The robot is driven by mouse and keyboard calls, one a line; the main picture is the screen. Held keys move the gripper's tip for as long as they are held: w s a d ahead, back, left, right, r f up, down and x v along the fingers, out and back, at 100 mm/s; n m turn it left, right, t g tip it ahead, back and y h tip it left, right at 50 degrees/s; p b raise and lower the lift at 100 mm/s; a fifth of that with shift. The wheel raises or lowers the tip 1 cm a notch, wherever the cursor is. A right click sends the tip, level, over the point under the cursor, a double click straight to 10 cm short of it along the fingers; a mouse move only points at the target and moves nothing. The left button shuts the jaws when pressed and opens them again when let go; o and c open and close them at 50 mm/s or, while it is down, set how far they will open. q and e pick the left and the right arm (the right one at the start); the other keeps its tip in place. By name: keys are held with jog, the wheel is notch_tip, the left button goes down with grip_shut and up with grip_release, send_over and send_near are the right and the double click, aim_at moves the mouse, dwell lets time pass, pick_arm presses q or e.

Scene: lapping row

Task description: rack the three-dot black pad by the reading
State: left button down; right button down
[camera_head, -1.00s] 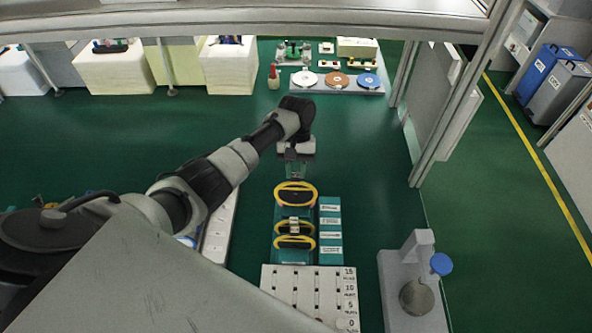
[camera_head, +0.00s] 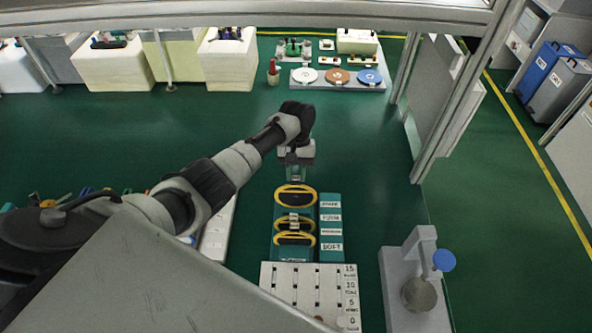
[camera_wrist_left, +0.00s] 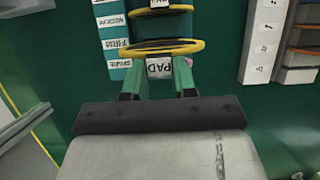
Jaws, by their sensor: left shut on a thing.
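My left gripper (camera_head: 296,174) is shut on the tab labelled PAD (camera_wrist_left: 159,68) of a yellow-rimmed black pad (camera_head: 295,196). In the left wrist view this pad (camera_wrist_left: 160,48) stands edge-on just beyond my fingertips. It is at the far end of the teal rack (camera_head: 280,255), level with the SPARE label (camera_head: 330,200). I cannot tell whether it is seated or just above the rack. Two similar pads, a middle one (camera_head: 294,222) and a near one (camera_head: 294,239), stand closer. No dots can be made out. My right gripper is out of view.
A white slotted board (camera_head: 290,280) marked 0 to 15 lies in front of the rack. A grey stand (camera_head: 400,290) with a blue knob (camera_head: 443,260) is to the right. A tray with three discs (camera_head: 337,76) lies far back.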

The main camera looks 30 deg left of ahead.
aim_at(296, 202)
pick_arm(q)
jog(key=shift+f+b, duration=0.75)
jog(key=shift+f, duration=0.75)
jog(key=shift+r+p, duration=0.1)
jog(key=shift+p, duration=0.2)
jog(key=shift+p, duration=0.45)
dwell(0.5)
jog(key=shift+f+b, duration=2.1)
jog(key=shift+f, duration=0.65)
jog(key=c, duration=0.8)
grip_release()
